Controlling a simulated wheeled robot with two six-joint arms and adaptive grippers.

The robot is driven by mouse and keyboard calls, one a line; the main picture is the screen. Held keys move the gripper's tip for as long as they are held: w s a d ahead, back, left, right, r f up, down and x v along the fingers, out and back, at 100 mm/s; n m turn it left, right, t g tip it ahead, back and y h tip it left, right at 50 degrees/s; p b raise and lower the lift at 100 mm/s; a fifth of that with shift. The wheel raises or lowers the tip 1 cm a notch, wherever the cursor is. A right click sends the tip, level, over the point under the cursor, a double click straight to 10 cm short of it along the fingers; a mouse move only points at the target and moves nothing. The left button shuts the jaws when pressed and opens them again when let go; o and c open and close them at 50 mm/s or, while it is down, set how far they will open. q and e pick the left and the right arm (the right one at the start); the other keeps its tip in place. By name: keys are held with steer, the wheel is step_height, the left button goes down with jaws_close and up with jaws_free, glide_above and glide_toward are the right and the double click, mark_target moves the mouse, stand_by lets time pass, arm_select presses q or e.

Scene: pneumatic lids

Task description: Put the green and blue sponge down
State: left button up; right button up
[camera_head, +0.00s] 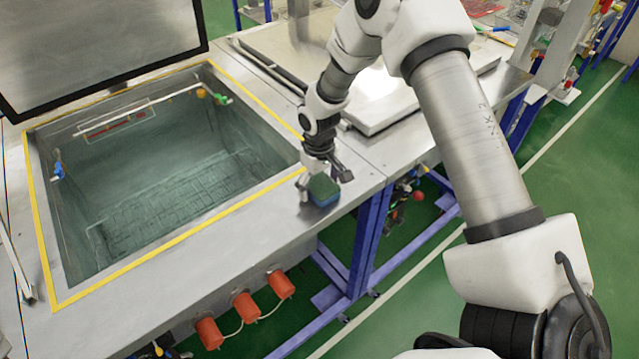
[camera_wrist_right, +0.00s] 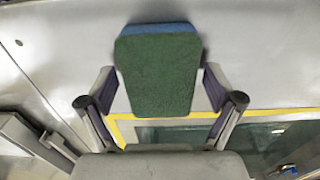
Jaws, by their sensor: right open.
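The green and blue sponge (camera_head: 323,191) is at the front right of the metal counter, close to its edge, and looks to be resting on the surface. In the right wrist view, the green face of the sponge (camera_wrist_right: 158,75) faces the camera, with a blue strip along its far end. My right gripper (camera_head: 323,178) is just above the sponge and open. In the right wrist view, the fingers of my right gripper (camera_wrist_right: 160,90) stand apart on both sides of the sponge, with gaps showing. My left gripper is not in view.
A sunken tank (camera_head: 170,190) with a yellow border lies left of the sponge, its dark-framed lid (camera_head: 100,45) raised. A closed metal lid (camera_head: 385,100) lies behind my arm. Orange caps (camera_head: 245,307) hang on the counter front. The counter edge drops to the green floor.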

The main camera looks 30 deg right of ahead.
mark_target(319, 184)
steer(key=shift+r, duration=0.25)
step_height(319, 184, up, 12)
steer(key=b, duration=0.3)
